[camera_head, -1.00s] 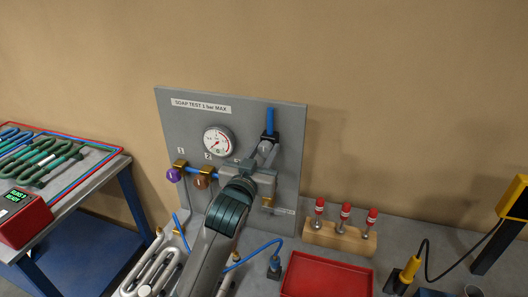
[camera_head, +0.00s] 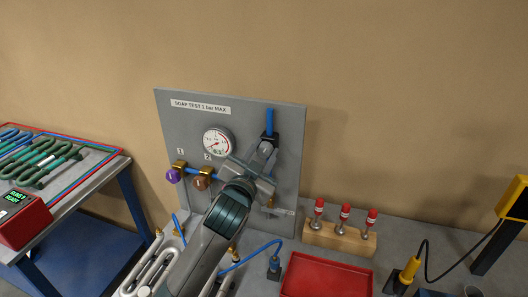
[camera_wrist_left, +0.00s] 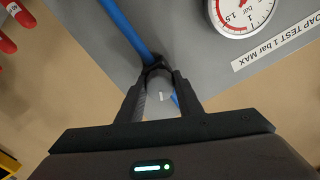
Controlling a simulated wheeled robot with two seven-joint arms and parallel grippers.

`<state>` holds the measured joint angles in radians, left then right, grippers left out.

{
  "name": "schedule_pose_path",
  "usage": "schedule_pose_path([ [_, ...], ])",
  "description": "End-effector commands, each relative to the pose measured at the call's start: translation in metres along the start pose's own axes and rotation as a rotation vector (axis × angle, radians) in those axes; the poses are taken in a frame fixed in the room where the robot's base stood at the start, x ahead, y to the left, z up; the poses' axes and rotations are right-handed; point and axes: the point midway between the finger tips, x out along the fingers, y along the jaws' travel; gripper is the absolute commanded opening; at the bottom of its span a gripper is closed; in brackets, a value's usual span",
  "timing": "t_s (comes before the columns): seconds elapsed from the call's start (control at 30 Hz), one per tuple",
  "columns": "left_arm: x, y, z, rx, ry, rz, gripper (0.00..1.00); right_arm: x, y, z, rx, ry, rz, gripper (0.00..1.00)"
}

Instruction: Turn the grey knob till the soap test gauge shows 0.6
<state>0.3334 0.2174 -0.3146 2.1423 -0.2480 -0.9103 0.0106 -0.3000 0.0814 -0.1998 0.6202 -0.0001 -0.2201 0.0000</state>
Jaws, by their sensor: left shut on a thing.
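The grey panel (camera_head: 180,125) labelled SOAP TEST 1 bar MAX stands against the wall. Its round white gauge (camera_head: 217,142) has a red zone on its scale; it also shows, cut off at the top, in the left wrist view (camera_wrist_left: 243,12). The needle is too small to read surely. My left gripper (camera_head: 264,152) reaches up to the panel, right of the gauge, below the blue hose (camera_head: 269,121). My right gripper is not in view.
A purple knob (camera_head: 173,176) and a brown knob (camera_head: 200,183) sit on the panel left of my arm. Metal coils (camera_head: 150,272) lie below. A wooden block (camera_head: 340,237) with red-topped pieces and a red tray (camera_head: 325,278) are at the right.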

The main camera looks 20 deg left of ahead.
Motion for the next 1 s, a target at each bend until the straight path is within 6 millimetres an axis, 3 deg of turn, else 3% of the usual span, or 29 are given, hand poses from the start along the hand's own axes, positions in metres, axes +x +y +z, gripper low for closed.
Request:
schedule_pose_path([
  [0.1,0.0,0.0,0.0,0.099,0.0,0.001,0.01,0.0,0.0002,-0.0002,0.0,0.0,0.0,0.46],
  [0.47,0.0001,-0.0005,-0.0001,0.145,0.0,0.0,0.01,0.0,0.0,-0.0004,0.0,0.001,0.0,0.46],
  [0.7,0.0,-0.0004,0.0002,0.371,0.0,0.0,0.01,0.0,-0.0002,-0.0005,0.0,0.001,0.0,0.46],
  [1.0,0.0,-0.0002,0.0002,0.393,-0.001,0.0,0.01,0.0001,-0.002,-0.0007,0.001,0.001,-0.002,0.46],
])
